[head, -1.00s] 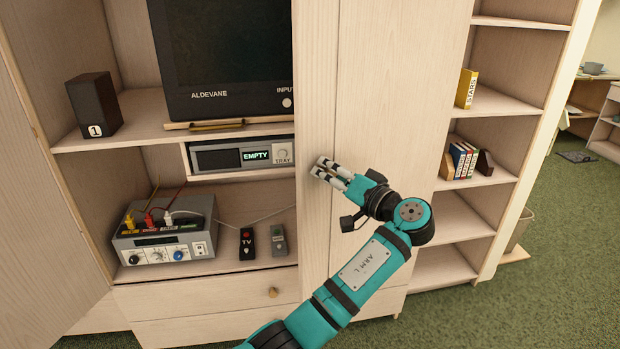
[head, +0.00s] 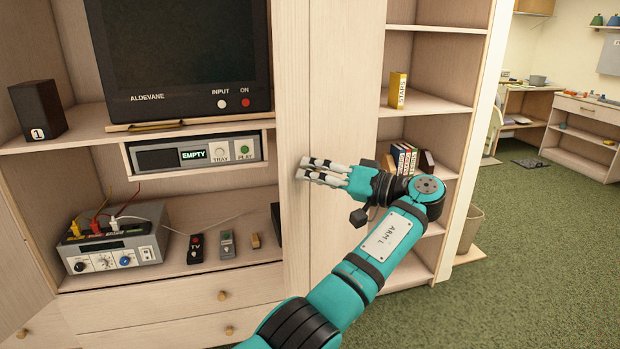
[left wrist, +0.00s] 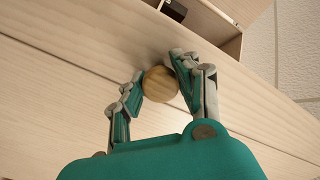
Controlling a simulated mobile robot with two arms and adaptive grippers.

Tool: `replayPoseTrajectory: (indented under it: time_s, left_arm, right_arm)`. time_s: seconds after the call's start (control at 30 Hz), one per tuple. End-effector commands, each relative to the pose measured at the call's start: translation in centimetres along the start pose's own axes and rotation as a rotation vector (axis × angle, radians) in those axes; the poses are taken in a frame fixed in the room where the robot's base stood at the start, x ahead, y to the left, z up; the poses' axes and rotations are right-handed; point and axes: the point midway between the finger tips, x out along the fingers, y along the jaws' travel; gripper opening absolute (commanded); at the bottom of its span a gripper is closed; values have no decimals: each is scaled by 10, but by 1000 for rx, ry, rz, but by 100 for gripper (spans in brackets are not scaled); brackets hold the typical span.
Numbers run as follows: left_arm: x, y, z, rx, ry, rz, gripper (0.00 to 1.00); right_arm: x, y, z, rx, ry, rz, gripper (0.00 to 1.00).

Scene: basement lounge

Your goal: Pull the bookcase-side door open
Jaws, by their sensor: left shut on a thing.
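The pale wooden bookcase-side door (head: 345,70) stands between the television compartment and the open bookcase (head: 430,105). My left gripper (head: 308,170) reaches across its face from the right, fingers pointing left, near the door's left edge. In the left wrist view the gripper (left wrist: 160,88) is shut on the door's round wooden knob (left wrist: 160,84), one finger on each side. The fingers hide the knob in the head view. Part of the compartment shows past the door's edge. My right gripper is not in view.
The opposite door (head: 20,260) stands open at the far left. A television (head: 180,50), disc player (head: 195,153) and grey instrument (head: 113,245) with cables fill the compartment. A waste bin (head: 467,228) stands beside the bookcase. Green carpet (head: 510,270) is clear at the right.

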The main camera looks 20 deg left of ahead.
Motion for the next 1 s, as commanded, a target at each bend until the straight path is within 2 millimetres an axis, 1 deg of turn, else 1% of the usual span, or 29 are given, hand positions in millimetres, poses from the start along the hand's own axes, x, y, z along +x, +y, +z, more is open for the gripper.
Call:
replayPoseTrajectory:
  time_s: [0.3, 0.33, 0.5, 0.8, 0.87, 1.0]
  left_arm:
    - [0, -1, -2, -4, 1, 0, 0]
    - [0, -1, -2, -4, 1, 0, 34]
    - [0, -1, -1, -3, 0, 0, 56]
    - [0, -2, -2, -3, 0, 0, 57]
    - [0, -5, -6, -4, 1, 0, 57]
    - [0, -21, -22, -7, 1, 1, 57]
  right_arm:
    - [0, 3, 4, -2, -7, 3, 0]
    - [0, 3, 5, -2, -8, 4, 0]
    - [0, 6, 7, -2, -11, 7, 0]
    - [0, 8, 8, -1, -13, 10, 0]
    - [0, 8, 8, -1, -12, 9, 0]
    - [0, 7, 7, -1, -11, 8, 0]
